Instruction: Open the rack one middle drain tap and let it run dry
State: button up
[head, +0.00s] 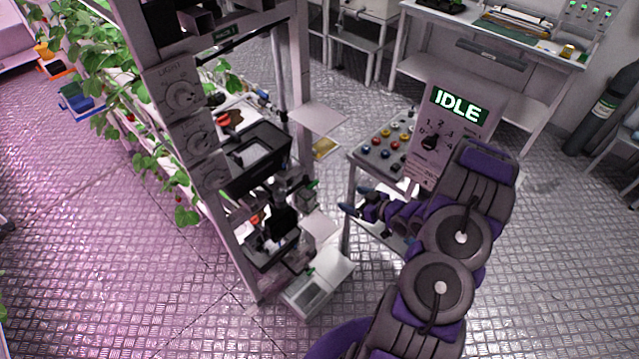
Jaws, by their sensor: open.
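A grey metal rack (155,75) stands left of centre, with plants on its far side and a post carrying several dials. A black tray (262,150) sits at its middle level, with dark fittings below it. I cannot make out which fitting is the middle drain tap, whether it is open, or whether water runs. A small blue fitting (264,97) shows higher up at the rack's end. My gripper (355,200) is open and empty, with blue fingertips pointing left toward the rack. It is apart from the rack, to the right of the lower fittings.
A button console (370,158) with a panel reading IDLE (458,105) stands close behind my gripper. A workbench (490,35) is at the back. The floor at lower left is clear.

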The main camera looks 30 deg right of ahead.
aim_at(314, 185)
jog(key=b+x, duration=0.2)
jog(key=x, duration=1.5)
jog(key=shift+w+a, duration=0.15)
jog(key=shift+a, duration=0.1)
jog(key=shift+c, duration=0.3)
jog(key=c, duration=1)
